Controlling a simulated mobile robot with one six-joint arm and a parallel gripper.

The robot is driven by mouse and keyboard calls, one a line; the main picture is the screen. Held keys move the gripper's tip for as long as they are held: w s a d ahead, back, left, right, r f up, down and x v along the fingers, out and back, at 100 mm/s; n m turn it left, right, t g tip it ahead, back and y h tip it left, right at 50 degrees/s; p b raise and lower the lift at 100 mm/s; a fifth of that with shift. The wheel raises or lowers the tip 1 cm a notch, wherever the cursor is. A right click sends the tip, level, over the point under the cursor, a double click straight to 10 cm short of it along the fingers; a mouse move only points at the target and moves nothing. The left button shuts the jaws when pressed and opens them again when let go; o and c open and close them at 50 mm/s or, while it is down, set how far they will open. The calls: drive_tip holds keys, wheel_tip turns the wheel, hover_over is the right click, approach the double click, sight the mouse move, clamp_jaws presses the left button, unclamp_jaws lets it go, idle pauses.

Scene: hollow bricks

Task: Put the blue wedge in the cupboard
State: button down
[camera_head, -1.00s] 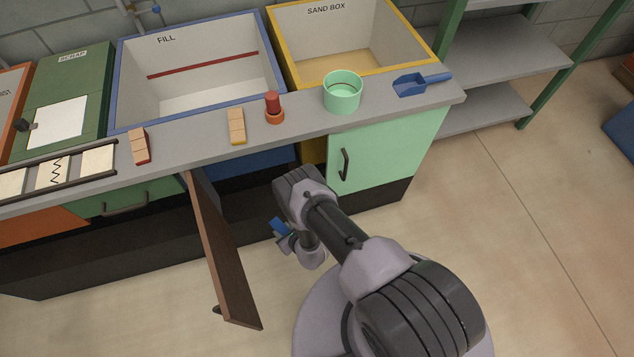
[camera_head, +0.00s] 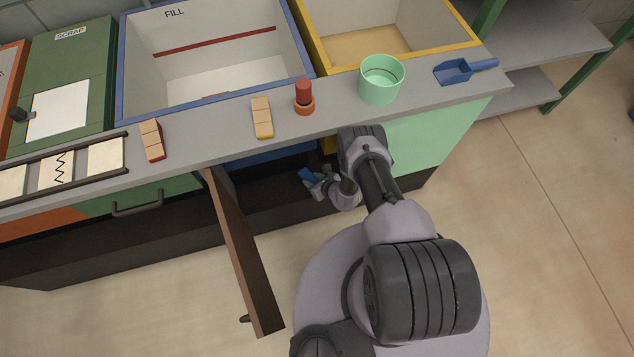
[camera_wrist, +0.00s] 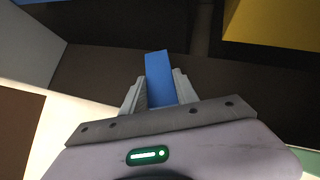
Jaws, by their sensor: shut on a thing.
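The blue wedge (camera_head: 306,175) is held in my gripper (camera_head: 315,181), low in front of the counter. In the wrist view the blue wedge (camera_wrist: 158,78) stands out between the two fingers of my gripper (camera_wrist: 159,90), which is shut on it. The cupboard under the counter has its brown door (camera_head: 243,255) swung open toward the floor. My gripper is to the right of this door, at the cupboard's dark opening. The inside of the cupboard is mostly in shadow and partly hidden by the counter and my arm.
A mint-green cupboard front (camera_head: 430,139) is right of my arm. Open floor lies to the right.

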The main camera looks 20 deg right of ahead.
drive_tip(key=shift+w+d+f+b, duration=0.2)
drive_tip(key=shift+d+f+b, duration=0.1)
drive_tip(key=shift+d, duration=0.15)
drive_tip(key=shift+w+d+f+b, duration=0.2)
drive_tip(key=shift+d+f+b, duration=0.1)
drive_tip(key=shift+d, duration=0.15)
wheel_tip(320, 180, down, 2)
drive_tip(key=shift+a+f+b, duration=0.1)
drive_tip(key=shift+f+b, duration=0.05)
drive_tip(key=shift+b, duration=0.75)
drive_tip(key=shift+f, duration=0.3)
drive_tip(key=shift+r, duration=0.25)
drive_tip(key=c, duration=0.9)
unclamp_jaws()
drive_tip(key=shift+f, duration=0.15)
drive_tip(key=p+v, duration=0.7)
drive_tip(key=v, duration=0.5)
